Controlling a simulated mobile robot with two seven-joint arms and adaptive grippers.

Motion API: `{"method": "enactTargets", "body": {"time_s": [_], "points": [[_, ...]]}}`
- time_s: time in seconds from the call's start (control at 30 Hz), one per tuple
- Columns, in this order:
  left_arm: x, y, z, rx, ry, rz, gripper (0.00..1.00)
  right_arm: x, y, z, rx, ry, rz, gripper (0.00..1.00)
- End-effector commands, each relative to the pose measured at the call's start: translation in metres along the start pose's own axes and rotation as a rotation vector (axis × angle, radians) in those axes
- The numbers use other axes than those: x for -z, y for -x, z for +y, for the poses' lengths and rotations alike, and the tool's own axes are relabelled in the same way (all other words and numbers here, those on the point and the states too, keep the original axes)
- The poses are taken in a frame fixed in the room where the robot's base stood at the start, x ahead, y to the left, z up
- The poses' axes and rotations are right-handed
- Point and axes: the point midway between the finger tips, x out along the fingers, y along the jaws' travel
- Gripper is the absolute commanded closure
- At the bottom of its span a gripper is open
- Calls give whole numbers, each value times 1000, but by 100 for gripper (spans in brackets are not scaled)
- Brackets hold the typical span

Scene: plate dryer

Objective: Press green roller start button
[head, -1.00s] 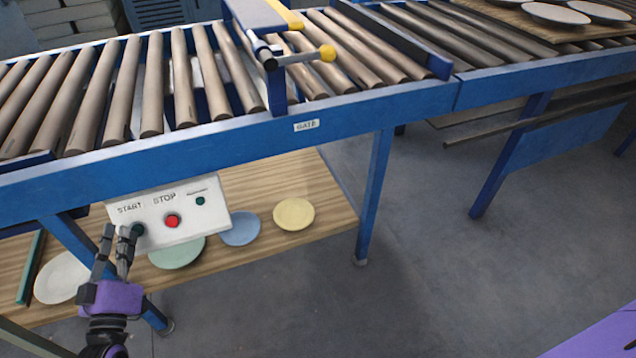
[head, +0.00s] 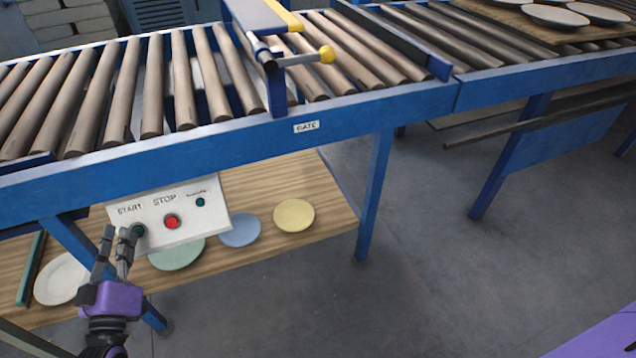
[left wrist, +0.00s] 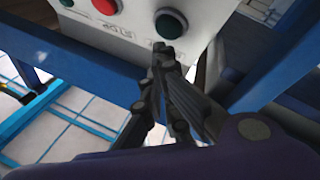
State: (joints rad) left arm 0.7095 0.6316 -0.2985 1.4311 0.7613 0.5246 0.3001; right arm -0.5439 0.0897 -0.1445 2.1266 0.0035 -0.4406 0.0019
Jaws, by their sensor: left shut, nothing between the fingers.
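The white control box (head: 190,222) hangs under the blue conveyor frame. It carries a green START button (head: 138,230), a red STOP button (head: 172,221) and a small green indicator (head: 200,201). My left gripper (head: 122,232) is shut and empty, with its fingertips right at the START button and partly in front of it. In the left wrist view the green button (left wrist: 171,23) shows just beyond the fingertips (left wrist: 162,48); I cannot tell whether they touch. The red button (left wrist: 106,5) shows there too. My right gripper is not in view.
The roller conveyor's blue rail (head: 250,143) runs above the box. A gate with a yellow-knobbed lever (head: 327,54) stands on it. A wooden shelf (head: 325,205) below holds several plates. A blue leg (head: 373,195) stands right of the shelf. Open floor lies further right.

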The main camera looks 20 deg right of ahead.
Motion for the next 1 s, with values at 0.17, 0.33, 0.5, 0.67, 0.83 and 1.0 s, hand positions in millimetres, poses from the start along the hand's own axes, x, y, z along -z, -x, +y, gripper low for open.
{"method": "enactTargets", "body": {"time_s": [0.17, 0.33, 0.5, 0.67, 0.83, 1.0], "points": [[0, 0, 0, 0, 0, 0, 100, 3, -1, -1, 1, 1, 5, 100], [-1, -1, -1, 0, 0, 0, 100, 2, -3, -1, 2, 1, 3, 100], [-5, -5, -4, 1, 0, 0, 100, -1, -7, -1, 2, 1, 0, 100], [-4, -6, -4, 0, 0, 0, 100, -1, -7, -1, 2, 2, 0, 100], [-4, -6, -4, 0, 0, 0, 100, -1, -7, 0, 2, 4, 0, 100], [-5, -7, -5, 0, 0, 0, 100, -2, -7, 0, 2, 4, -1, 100]]}}
